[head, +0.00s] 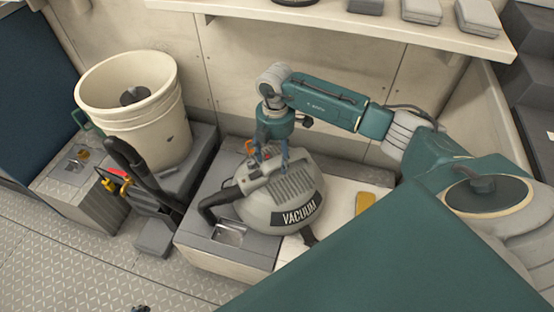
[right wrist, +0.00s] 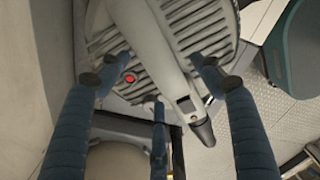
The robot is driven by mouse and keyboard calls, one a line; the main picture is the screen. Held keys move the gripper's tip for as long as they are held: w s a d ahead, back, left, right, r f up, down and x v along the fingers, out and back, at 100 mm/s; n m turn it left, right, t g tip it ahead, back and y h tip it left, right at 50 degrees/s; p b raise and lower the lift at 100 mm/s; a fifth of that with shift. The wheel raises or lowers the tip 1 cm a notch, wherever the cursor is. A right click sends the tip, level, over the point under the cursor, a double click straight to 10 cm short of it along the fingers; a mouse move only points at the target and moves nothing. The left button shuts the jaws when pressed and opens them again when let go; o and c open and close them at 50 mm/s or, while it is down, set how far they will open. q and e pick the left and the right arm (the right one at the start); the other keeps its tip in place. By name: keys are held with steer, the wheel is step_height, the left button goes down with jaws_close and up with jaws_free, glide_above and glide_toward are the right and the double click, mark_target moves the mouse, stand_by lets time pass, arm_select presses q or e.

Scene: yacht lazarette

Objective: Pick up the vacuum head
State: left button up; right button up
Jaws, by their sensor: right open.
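The vacuum head (head: 295,190) is a grey ribbed dome with a black VACUUM label, a top handle and a dark bent hose inlet at its left. It sits upright on a low grey and white locker. In the right wrist view the vacuum head (right wrist: 200,25) shows its ribs, a red button and the pale handle bar. My right gripper (head: 265,155) is right above its top, pointing down. In the right wrist view the gripper's blue fingers (right wrist: 148,82) are spread apart around the handle area; whether they touch it I cannot tell. My left gripper is not in view.
A cream bucket (head: 160,125) stands on a grey locker at the left, with black and yellow tools (head: 140,180) beside it. A yellow item (head: 365,203) lies right of the vacuum head. A shelf (head: 380,22) overhangs behind. The tread-plate floor (head: 70,270) is mostly clear.

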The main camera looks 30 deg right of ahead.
steer(key=shift+f, duration=0.35)
steer(key=c, duration=1.4)
steer(key=shift+w+r, duration=0.15)
jaws_close()
steer(key=shift+r, duration=0.15)
